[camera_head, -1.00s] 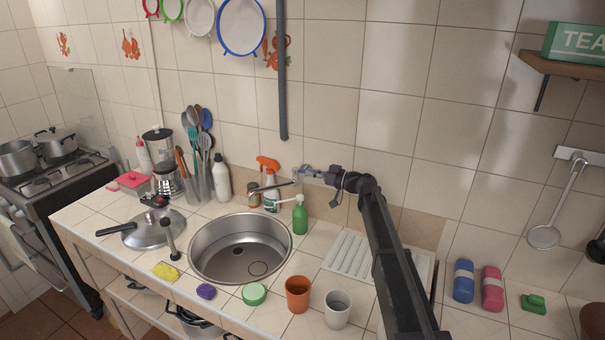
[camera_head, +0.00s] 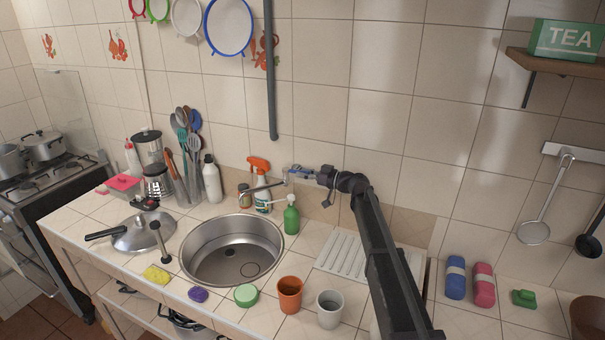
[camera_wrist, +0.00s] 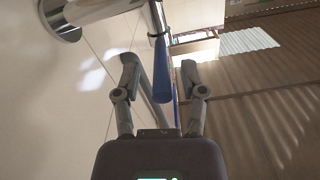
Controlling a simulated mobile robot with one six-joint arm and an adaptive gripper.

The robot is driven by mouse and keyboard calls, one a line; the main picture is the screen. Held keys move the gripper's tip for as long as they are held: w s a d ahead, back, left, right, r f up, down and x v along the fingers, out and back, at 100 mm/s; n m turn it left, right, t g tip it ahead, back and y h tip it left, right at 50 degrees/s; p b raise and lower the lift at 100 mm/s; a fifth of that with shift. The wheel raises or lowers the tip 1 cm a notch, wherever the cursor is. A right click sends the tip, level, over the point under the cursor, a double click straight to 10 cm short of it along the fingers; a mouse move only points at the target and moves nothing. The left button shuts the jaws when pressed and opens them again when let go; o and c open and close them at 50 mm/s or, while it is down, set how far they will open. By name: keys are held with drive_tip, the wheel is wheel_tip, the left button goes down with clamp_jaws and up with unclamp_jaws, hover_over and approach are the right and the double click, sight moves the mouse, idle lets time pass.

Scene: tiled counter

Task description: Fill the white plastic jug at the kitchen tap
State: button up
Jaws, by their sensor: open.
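The kitchen tap (camera_head: 262,189) is on the tiled wall, its metal spout reaching over the round steel sink (camera_head: 188,262). My gripper (camera_head: 300,171) is beside the tap's wall end. In the wrist view my gripper (camera_wrist: 160,73) is open, one finger on each side of a blue-ended lever (camera_wrist: 162,85). I cannot tell whether either finger touches it. The tap's chrome body (camera_wrist: 75,15) shows at the upper left there. No white plastic jug is clearly visible. A pale grey cup (camera_head: 330,310) stands on the counter front.
An orange cup (camera_head: 290,295), green tub (camera_head: 246,295) and purple sponge (camera_head: 198,294) line the front edge. A green soap bottle (camera_head: 291,218) and spray bottle (camera_head: 262,200) stand behind the sink. A ribbed drainer (camera_head: 345,255) lies under my arm.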

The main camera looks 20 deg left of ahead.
drive_tip(key=d, duration=1.1)
drive_tip(key=shift+s+d, duration=0.15)
drive_tip(key=shift+d, duration=0.25)
drive_tip(key=s+d+f+m+h, duration=0.4)
drive_tip(key=s+d+f, duration=0.2)
drive_tip(key=s+d, duration=0.2)
drive_tip(key=s+d+f+m+h, duration=0.3)
drive_tip(key=s+d+f+h, duration=0.2)
drive_tip(key=d, duration=0.8)
drive_tip(key=s+d+f+m+h, duration=0.4)
drive_tip(key=s+d+f+h, duration=0.1)
drive_tip(key=s+d, duration=0.5)
drive_tip(key=shift+s+d+f+m, duration=0.3)
drive_tip(key=shift+s+f, duration=0.5)
drive_tip(key=shift+s, duration=0.05)
drive_tip(key=s+d+f+m+h, duration=0.1)
drive_tip(key=s+d+m+h, duration=0.2)
drive_tip(key=s+d, duration=0.3)
drive_tip(key=d+h, duration=0.1)
drive_tip(key=d, duration=0.1)
drive_tip(key=shift+s+d+m+g, duration=0.3)
drive_tip(key=shift+d+m, duration=0.05)
drive_tip(key=shift+m, duration=0.05)
